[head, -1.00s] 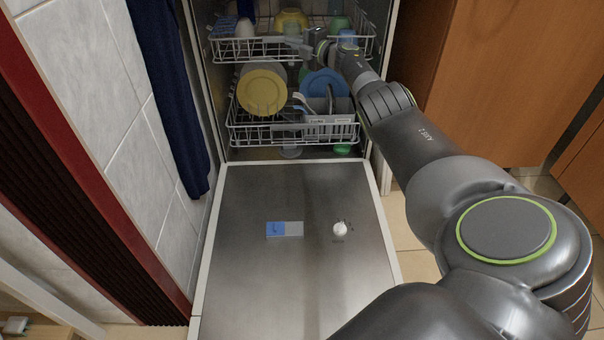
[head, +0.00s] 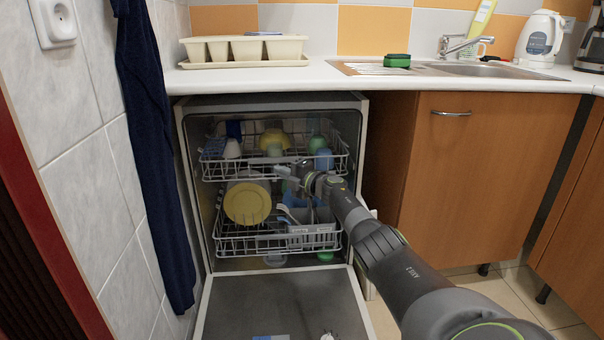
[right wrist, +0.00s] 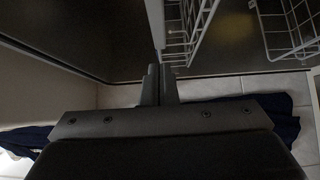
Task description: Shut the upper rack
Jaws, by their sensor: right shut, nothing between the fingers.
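The upper rack (head: 222,170) is a white wire basket in the open dishwasher (head: 270,101). Its front left corner overlaps the edge of the opening, and how far out it stands is hard to judge. It holds a yellow bowl (head: 273,140) and several cups. My right gripper (head: 288,173) is shut and empty at the front of the upper rack, near its middle. Whether it touches the rack is unclear. In the right wrist view the shut fingers (right wrist: 159,84) point at white rack wires (right wrist: 184,38). My left gripper is not in view.
The lower rack (head: 262,243) holds a yellow plate (head: 247,203) and other dishes. The dishwasher door (head: 285,300) lies open below. A dark blue towel (head: 150,140) hangs at the left. A wooden cabinet (head: 470,170) is at the right, with the counter (head: 330,75) above.

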